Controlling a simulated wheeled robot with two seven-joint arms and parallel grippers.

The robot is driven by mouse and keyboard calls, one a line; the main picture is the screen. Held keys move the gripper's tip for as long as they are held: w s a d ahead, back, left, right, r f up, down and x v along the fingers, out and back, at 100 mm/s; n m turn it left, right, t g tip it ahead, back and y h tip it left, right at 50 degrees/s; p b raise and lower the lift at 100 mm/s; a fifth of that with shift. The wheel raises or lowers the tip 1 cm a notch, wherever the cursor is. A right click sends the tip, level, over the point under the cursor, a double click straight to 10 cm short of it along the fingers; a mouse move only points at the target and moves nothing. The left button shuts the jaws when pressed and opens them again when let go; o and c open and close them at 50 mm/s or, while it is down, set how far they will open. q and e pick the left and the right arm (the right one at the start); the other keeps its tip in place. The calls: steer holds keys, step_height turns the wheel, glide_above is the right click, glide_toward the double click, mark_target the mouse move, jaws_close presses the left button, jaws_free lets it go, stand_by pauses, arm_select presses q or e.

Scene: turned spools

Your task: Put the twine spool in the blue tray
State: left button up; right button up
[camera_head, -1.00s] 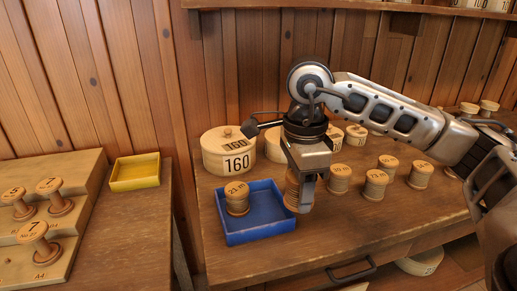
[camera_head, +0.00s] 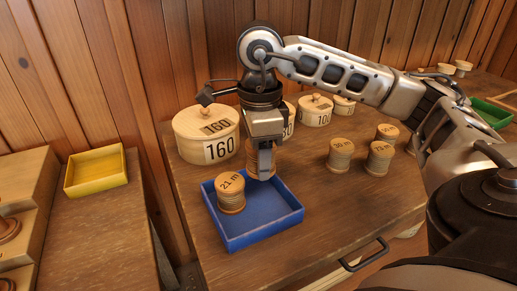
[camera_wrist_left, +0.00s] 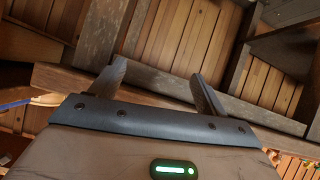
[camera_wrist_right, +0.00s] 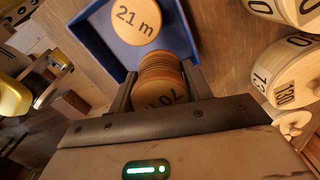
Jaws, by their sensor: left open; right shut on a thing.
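The blue tray (camera_head: 228,243) lies on the wooden table, and its wall also shows in the right wrist view (camera_wrist_right: 96,42). A wooden spool marked 21 m (camera_head: 231,193) stands upright in its left part. My right gripper (camera_head: 265,172) is shut on another twine-wound spool (camera_head: 250,162), whose side shows between the fingers in the right wrist view (camera_wrist_right: 160,72). The held spool is at the tray's back part; its height above the floor is unclear. Its label is upside down and hard to read. My left gripper (camera_wrist_left: 160,82) is open and empty, in the left wrist view only.
A round lidded box marked 160 (camera_head: 205,135) stands close behind the tray, with smaller boxes (camera_head: 314,112) beside it. Several spools (camera_head: 379,158) stand to the right. A yellow tray (camera_head: 97,171) is on the left table. A green tray (camera_head: 492,112) is far right.

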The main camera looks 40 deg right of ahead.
step_height(320, 180, down, 5)
steer(key=b, duration=0.3)
steer(key=shift+r, duration=0.15)
arm_select(q)
steer(key=shift+w+d+f+t+b, duration=0.15)
steer(key=shift+f+t+b, duration=0.35)
steer(key=shift+f+b, duration=0.45)
arm_select(e)
steer(key=shift+f, duration=0.95)
arm_select(q)
steer(key=shift+r, duration=0.2)
arm_select(e)
steer(key=o, duration=1.1)
steer(key=shift+c, duration=0.2)
arm_select(q)
steer(key=shift+f, duration=0.2)
